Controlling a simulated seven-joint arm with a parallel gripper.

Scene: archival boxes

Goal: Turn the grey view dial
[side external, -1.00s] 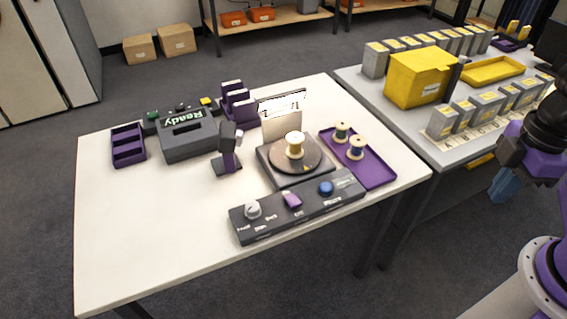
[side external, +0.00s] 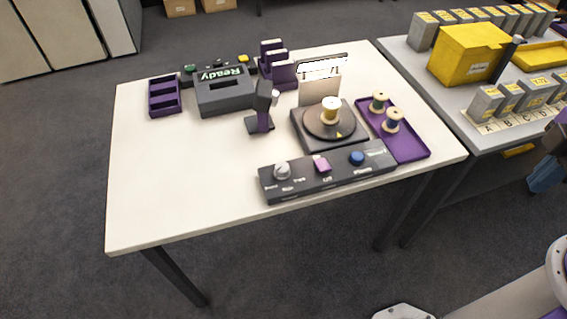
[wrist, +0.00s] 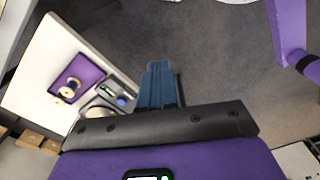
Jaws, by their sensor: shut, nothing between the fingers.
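The grey dial (side external: 282,171) is a round light knob at the left end of a dark control panel (side external: 300,188) along the table's front edge. Small labels around it are too blurred to read surely. A purple switch (side external: 321,164) and a blue button (side external: 357,158) share the panel. My gripper (side external: 545,175) is at the right edge of the side view, off the table and far from the dial. In the wrist view its blue fingers (wrist: 160,88) are together and empty, over the floor. The dial cannot be made out there.
Behind the panel, a turntable (side external: 329,122) bears a thread spool (side external: 330,110). A purple tray (side external: 410,148) with two spools lies right of it. A dark stand (side external: 261,108) and a "Ready" device (side external: 224,92) stand left. The table's front left is bare.

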